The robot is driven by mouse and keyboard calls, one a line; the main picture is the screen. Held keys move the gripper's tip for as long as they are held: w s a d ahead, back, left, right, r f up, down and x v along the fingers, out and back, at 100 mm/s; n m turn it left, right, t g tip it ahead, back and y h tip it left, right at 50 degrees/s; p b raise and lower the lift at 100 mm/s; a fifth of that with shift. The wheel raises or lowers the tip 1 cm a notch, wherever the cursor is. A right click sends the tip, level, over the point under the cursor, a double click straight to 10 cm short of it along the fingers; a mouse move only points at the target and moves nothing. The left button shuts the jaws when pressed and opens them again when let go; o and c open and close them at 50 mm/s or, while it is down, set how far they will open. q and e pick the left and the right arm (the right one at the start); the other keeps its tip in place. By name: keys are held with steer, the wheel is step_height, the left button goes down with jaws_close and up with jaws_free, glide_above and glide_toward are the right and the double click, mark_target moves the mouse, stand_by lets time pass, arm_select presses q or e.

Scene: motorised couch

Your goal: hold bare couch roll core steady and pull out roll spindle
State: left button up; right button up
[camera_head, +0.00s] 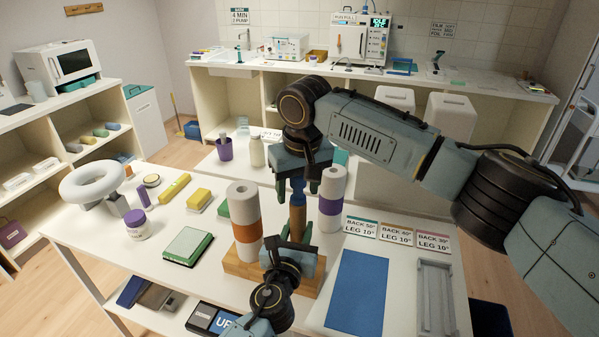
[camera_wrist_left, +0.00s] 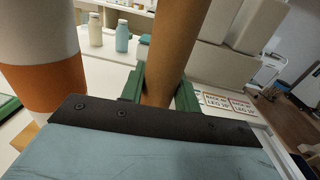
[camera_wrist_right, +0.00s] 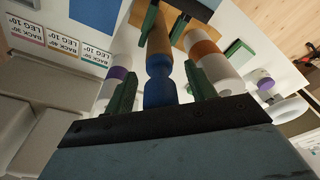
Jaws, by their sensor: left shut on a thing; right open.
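The bare brown roll core (camera_head: 297,222) stands upright between two rolls; it fills the middle of the left wrist view (camera_wrist_left: 178,40). My left gripper (camera_head: 292,243) is shut on it from the near side, one finger on each side. My right gripper (camera_head: 300,178) is over the spindle from above, open, with a finger on either side and visible gaps to the blue end in the right wrist view. The spindle's lower part is hidden.
A blue mat (camera_head: 358,290) and a grey tray (camera_head: 437,300) lie right. A green pad (camera_head: 188,246) and a white jar (camera_head: 137,226) are left.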

steer(key=shift+f, duration=0.3)
steer(key=c, duration=1.1)
steer(key=o, duration=0.3)
steer(key=shift+c, duration=1.3)
steer(key=shift+r, duration=0.25)
step_height(320, 180, up, 16)
stand_by(2.5)
steer(key=shift+r, duration=0.15)
